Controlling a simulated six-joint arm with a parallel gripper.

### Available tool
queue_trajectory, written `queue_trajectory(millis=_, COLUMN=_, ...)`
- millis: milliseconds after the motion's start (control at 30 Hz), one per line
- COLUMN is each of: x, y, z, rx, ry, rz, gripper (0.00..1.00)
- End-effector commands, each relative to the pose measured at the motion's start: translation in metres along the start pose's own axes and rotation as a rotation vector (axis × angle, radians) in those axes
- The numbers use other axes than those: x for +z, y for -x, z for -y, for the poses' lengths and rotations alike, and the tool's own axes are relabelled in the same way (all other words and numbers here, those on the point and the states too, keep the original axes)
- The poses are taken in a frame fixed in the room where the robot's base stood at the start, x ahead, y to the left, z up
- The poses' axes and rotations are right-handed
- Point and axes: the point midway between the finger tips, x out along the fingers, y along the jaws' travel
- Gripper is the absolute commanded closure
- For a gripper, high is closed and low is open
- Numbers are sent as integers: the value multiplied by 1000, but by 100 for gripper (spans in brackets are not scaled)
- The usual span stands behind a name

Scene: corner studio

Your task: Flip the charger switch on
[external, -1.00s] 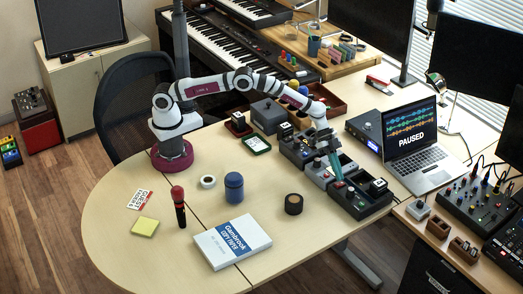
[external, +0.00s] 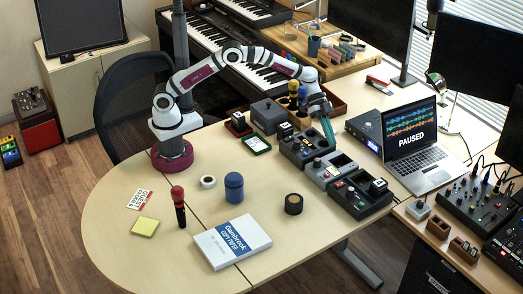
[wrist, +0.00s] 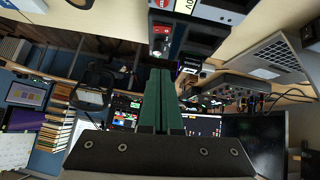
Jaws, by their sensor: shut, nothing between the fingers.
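A row of dark and grey desk units stands at the table's right side: a far unit (external: 301,150), a grey middle unit (external: 322,172) and a near unit (external: 352,204). Which one is the charger, and how its switch is set, I cannot tell. The near unit shows small red and green parts on top. My gripper (external: 331,143) has teal fingers, shut and empty, angled down by the far unit's right end; contact is unclear. In the wrist view the shut fingers (wrist: 160,72) point toward a dark unit with a red part (wrist: 163,30).
A laptop (external: 411,137) and a dark box with a blue display (external: 366,128) stand to the right of the units. A black tape roll (external: 293,204) lies to their left. A paper pack (external: 232,241) and a blue jar (external: 234,186) are farther left. The table's front middle is clear.

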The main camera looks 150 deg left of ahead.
Motion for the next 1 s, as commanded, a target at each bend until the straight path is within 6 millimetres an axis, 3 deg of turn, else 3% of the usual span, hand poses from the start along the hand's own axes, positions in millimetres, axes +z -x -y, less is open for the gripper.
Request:
queue_trajectory(millis=167, x=-2, y=-1, z=-14, rx=1, ry=-1, rz=-1, gripper=100)
queue_trajectory(millis=467, x=-1, y=-8, z=-13, rx=1, ry=-1, rz=0, gripper=100)
queue_trajectory(millis=933, x=0, y=-105, z=-13, rx=2, ry=-1, rz=0, gripper=100)
queue_trajectory(millis=1000, x=10, y=-113, z=-13, rx=1, ry=2, rz=1, gripper=100)
